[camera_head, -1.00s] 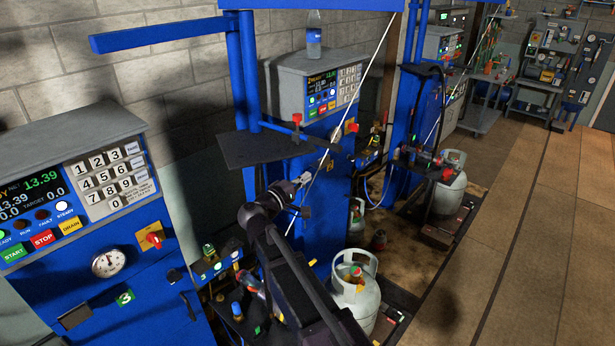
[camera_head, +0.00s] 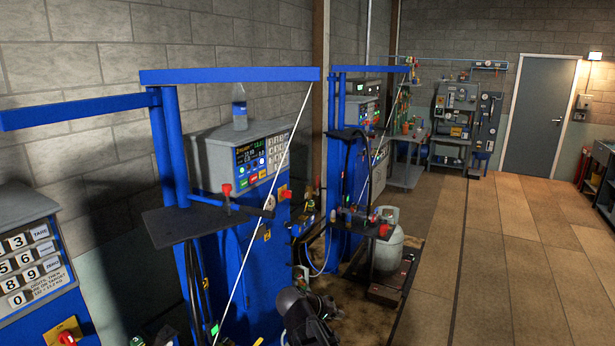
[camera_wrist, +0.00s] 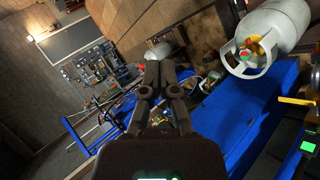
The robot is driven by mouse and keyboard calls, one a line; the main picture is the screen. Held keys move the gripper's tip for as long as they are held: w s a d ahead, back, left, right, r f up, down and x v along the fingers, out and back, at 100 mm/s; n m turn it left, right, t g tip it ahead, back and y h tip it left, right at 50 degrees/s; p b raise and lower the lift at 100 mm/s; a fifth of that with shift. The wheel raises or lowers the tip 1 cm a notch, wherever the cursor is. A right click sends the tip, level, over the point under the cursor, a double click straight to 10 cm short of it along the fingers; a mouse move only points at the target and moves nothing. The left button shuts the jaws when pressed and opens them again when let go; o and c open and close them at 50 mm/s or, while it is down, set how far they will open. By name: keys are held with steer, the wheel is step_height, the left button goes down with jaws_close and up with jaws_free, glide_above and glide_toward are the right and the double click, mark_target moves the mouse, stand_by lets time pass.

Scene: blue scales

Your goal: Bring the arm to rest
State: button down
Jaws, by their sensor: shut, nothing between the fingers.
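My gripper (camera_wrist: 160,72) is at the centre of the wrist view, its two dark fingers together with nothing between them. It is in free space as far as that view shows. In the head view only a dark part of my arm shows at the bottom edge, in front of the middle blue scale cabinet (camera_head: 255,255). My fingers cannot be made out there.
A gas cylinder (camera_head: 387,245) stands on a far scale; a cylinder (camera_wrist: 275,28) also shows beside my gripper in the wrist view. A dark shelf (camera_head: 190,222) juts from the blue frame (camera_head: 240,75). The floor (camera_head: 500,270) at right is clear.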

steer(key=s+d+f+m+g+y+b, duration=0.3)
steer(key=s+d+f+y, duration=0.5)
steer(key=s, duration=0.5)
step_height(320, 180, down, 3)
steer(key=shift+s+d+r+m+g+b, duration=0.2)
steer(key=shift+s+d+m+g+b, duration=0.15)
steer(key=shift+m+g, duration=0.7)
